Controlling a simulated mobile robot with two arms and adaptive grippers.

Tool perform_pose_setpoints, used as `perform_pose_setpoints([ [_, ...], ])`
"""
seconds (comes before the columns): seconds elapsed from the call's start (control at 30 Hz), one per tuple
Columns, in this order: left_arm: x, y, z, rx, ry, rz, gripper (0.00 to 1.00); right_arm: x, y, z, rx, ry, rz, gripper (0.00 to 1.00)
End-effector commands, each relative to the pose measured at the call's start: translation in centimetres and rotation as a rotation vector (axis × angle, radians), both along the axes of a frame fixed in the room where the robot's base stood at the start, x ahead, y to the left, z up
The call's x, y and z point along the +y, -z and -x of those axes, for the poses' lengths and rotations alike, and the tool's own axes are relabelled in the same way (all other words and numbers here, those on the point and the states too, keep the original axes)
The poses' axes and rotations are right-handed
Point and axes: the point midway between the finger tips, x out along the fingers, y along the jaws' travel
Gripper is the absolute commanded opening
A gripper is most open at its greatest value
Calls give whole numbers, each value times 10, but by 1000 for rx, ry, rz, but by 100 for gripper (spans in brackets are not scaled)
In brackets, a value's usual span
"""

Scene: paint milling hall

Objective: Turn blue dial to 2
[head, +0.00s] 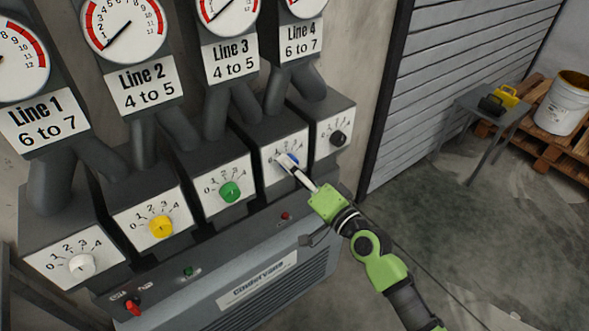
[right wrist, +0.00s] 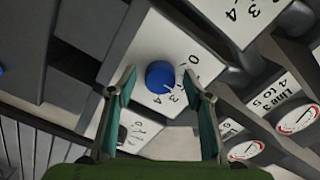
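The blue dial (head: 294,158) sits on a white scale plate (head: 274,169) on the Line 3 and Line 4 side of the panel, between the green and black dials. In the head view my right gripper (head: 284,162) is at the blue dial and partly covers it. In the right wrist view the blue dial (right wrist: 160,75) lies between the two spread fingers of my right gripper (right wrist: 159,78), with a gap on each side. The dial's setting is too small to read surely. My left gripper is out of view.
White (head: 81,265), yellow (head: 161,225), green (head: 230,191) and black (head: 338,139) dials stand on neighbouring boxes. Pipes and gauges rise above. A red switch (head: 133,308) sits on the lower cabinet. A small table (head: 487,104) and a bucket (head: 566,103) stand at right; the floor between is mostly clear.

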Motion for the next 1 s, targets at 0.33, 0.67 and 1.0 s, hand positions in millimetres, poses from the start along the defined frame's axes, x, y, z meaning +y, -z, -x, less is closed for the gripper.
perform_pose_setpoints([
  [0.33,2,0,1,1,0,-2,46,-10,1,11,0,1,1,46],
  [0.67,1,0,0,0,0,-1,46,-50,2,69,2,-1,4,46],
  [1.0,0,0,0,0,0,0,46,-70,0,96,0,0,1,46],
])
